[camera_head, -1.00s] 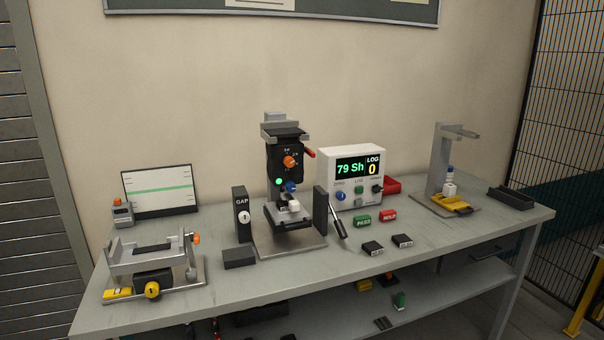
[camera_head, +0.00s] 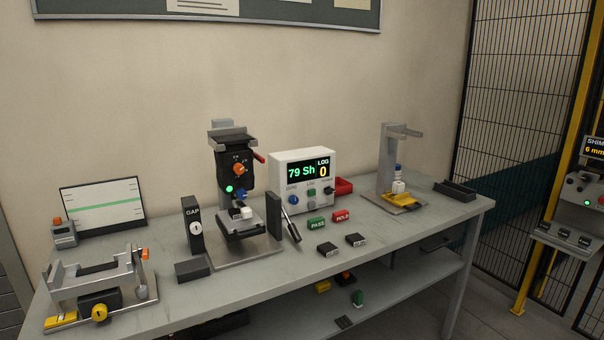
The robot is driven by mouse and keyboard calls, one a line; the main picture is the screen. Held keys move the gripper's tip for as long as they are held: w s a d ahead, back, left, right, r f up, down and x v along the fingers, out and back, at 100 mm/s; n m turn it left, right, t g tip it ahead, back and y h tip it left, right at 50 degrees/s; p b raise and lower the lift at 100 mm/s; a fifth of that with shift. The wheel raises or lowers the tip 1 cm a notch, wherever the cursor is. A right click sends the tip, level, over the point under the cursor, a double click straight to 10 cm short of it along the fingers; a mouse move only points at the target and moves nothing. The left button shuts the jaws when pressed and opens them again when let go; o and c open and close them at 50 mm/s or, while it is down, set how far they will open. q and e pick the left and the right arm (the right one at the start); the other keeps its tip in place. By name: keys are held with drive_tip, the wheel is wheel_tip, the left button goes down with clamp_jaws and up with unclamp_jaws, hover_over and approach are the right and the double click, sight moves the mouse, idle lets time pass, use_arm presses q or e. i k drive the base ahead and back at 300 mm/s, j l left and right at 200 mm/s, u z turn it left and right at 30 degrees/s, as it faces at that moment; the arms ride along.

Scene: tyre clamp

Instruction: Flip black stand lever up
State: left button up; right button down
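The black test stand (camera_head: 234,172) stands on a grey base plate near the middle of the bench, with an orange knob, a green light and a blue knob on its front. A lever (camera_head: 291,226) with a metallic arm slants down at the stand's right side, beside an upright black plate (camera_head: 274,216). A short red-tipped handle (camera_head: 260,157) sticks out at the stand's upper right. I cannot tell for sure which of these is the named lever. Neither of my grippers is in view.
A white meter (camera_head: 304,181) reads "79 Sh" and "LOG 0". A black GAP block (camera_head: 194,224) is left of the stand, a grey fixture (camera_head: 100,282) at far left. PASS (camera_head: 316,223) and HOLD (camera_head: 341,216) blocks and two black blocks lie in front of the meter.

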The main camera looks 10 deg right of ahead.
sight(293, 230)
drive_tip(key=i+l, duration=0.4)
drive_tip(key=i, duration=0.15)
drive_tip(key=i+l, duration=0.45)
drive_tip(key=i+j+u, duration=0.05)
drive_tip(key=i, duration=0.05)
